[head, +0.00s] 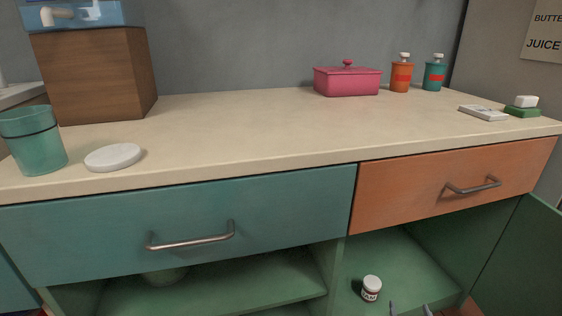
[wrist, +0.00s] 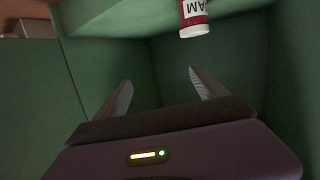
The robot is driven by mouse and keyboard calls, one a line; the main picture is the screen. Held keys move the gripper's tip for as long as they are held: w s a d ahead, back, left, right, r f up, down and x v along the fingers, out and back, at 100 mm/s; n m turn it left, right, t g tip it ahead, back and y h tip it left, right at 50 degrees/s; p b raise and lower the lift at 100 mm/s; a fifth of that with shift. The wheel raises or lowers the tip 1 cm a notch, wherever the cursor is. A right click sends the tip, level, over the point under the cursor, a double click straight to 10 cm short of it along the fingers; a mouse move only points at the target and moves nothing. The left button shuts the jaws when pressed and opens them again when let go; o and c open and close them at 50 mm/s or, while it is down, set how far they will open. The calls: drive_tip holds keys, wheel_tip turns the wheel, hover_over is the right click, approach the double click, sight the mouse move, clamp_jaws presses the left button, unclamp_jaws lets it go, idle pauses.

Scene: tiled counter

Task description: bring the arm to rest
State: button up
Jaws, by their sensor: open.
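My gripper (wrist: 158,90) is open and empty in the wrist view, its two fingers spread apart inside the green cabinet. In the head view only the tips of my gripper (head: 408,309) show at the bottom edge, just below and to the right of a small jar. The jar (head: 371,288) is red and white with a white lid and stands upright on the green cabinet floor. It also shows in the wrist view (wrist: 194,18), upside down in the picture and beyond the fingertips, apart from them. The rest of my arm is out of view.
The green compartment (head: 398,258) lies below the closed orange drawer (head: 455,188), with an open green door (head: 520,262) at the right. A closed teal drawer (head: 190,235) is at left. The counter (head: 240,125) holds a cup (head: 33,145), a pink box (head: 347,82) and two bottles.

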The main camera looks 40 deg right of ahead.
drive_tip(key=a+r+n+t+y, duration=0.25)
drive_tip(key=a+r, duration=0.35)
drive_tip(key=a, duration=0.5)
drive_tip(key=a+r+n+t+y, duration=0.2)
drive_tip(key=a+r+n+y, duration=0.15)
drive_tip(key=a+r, duration=0.5)
drive_tip(key=a+r+n+t+y, duration=0.25)
drive_tip(key=a+r, duration=0.25)
drive_tip(key=a, duration=0.7)
drive_tip(key=s+a+r+n+y, duration=0.1)
drive_tip(key=s+a+r+y, duration=0.2)
drive_tip(key=a, duration=0.4)
drive_tip(key=s+a+r+n+y, duration=0.1)
drive_tip(key=s+a+r, duration=0.3)
drive_tip(key=s+a, duration=0.25)
wheel_tip(320, 180, up, 38)
drive_tip(key=p, duration=3.8)
drive_tip(key=shift+w+a+f+g, duration=0.15)
drive_tip(key=shift+w+a+g, duration=0.2)
drive_tip(key=shift+w+g, duration=0.1)
drive_tip(key=shift+c, duration=0.2)
